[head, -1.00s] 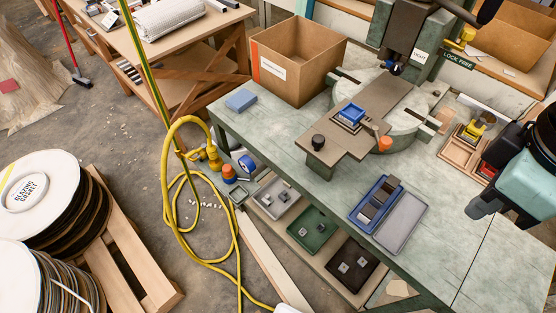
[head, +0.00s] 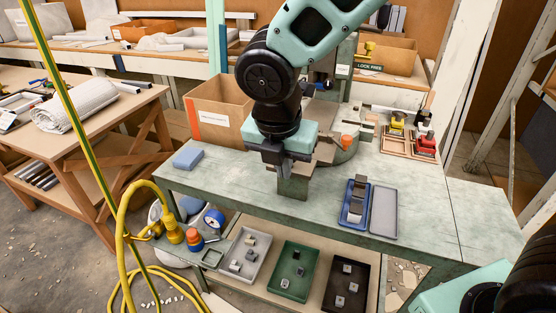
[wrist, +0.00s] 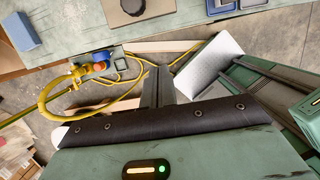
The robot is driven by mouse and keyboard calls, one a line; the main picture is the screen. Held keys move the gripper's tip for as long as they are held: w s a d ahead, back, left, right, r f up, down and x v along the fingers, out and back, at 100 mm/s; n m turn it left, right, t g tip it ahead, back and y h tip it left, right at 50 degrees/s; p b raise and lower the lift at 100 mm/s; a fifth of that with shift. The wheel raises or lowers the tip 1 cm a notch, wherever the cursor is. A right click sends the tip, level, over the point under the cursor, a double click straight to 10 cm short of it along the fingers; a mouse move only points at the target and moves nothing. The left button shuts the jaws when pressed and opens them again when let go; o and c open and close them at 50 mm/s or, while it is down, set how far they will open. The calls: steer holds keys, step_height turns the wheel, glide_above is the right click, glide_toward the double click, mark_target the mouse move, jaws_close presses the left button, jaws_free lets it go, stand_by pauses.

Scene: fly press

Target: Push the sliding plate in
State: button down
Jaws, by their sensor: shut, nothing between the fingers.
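The sliding plate (head: 326,153) of the fly press is mostly hidden behind my arm in the head view. My gripper (head: 288,158) is in front of the plate's near end in the head view. In the wrist view its fingers (wrist: 159,76) are shut and empty, with a gap in the picture between them and the plate. Whether they touch it cannot be told from the head view.
A cardboard box (head: 215,108) and a blue block (head: 187,158) are on the bench's left. A blue tray (head: 354,204) and a grey tray (head: 384,210) lie at the front right. Parts trays (head: 293,270) are on the shelf below. A yellow hose (head: 124,215) hangs at the left.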

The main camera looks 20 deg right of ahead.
steer(key=w+d+f, duration=0.3)
steer(key=w+f, duration=0.1)
steer(key=f, duration=0.1)
steer(key=shift+w+d+f, duration=0.15)
steer(key=shift+w+d, duration=0.1)
stand_by(0.3)
steer(key=w+d+p, duration=0.3)
steer(key=w, duration=0.1)
steer(key=w+d+p, duration=0.4)
steer(key=w, duration=0.1)
steer(key=w+d+p, duration=0.3)
steer(key=w, duration=0.2)
steer(key=shift+w+d, duration=0.15)
steer(key=shift+d, duration=0.05)
